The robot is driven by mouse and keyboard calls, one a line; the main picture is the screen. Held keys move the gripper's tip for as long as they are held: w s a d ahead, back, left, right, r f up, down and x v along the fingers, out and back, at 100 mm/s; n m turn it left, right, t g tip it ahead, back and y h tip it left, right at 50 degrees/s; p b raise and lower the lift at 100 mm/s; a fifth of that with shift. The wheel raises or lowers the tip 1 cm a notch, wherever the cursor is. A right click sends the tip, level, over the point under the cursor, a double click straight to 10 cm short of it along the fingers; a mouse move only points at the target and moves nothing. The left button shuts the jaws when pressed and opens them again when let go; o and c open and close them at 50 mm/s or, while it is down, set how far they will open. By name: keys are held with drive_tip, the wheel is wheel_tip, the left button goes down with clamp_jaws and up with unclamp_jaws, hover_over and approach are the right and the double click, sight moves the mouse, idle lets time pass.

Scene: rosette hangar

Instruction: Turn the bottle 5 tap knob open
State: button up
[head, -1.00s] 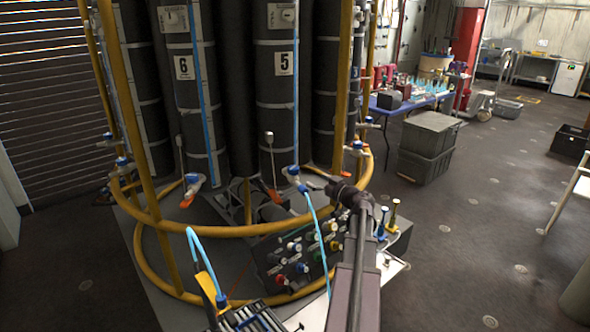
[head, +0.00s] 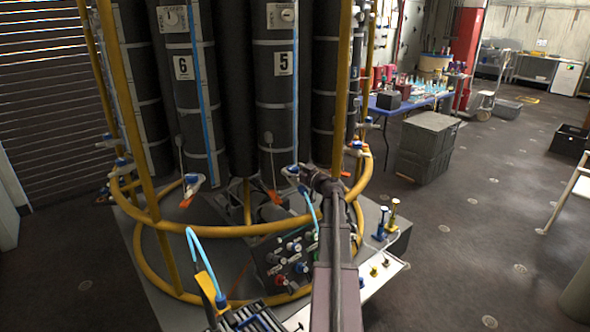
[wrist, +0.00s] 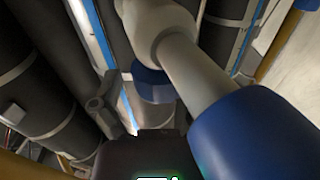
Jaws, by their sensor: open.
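Bottle 5 (head: 275,110) is a tall dark cylinder with a white number 5 label in the head view. Its white and blue tap (head: 291,171) is at its lower front, above the yellow ring. My gripper (head: 306,174) is open and just right of this tap, its fingers hard to make out at this size. In the wrist view a white tap body (wrist: 196,76) crosses close in front, with a large blue end (wrist: 255,135) at right and a smaller blue part (wrist: 153,85) beneath it. A grey gripper finger (wrist: 103,112) is left of the tap; the other finger is not clearly visible.
The yellow ring frame (head: 237,229) curves around the bottles, near my arm. Bottle 6 (head: 198,110) stands to the left with its own tap (head: 193,183). A panel of coloured knobs (head: 290,255) is below. Grey crates (head: 426,148) stand right; the floor beyond is open.

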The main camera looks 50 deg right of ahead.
drive_tip(key=c, duration=1.2)
drive_tip(key=shift+o, duration=0.5)
drive_tip(key=shift+d+r, duration=0.1)
drive_tip(key=shift+d, duration=0.2)
drive_tip(key=shift+a, duration=0.15)
drive_tip(key=shift+c, duration=0.3)
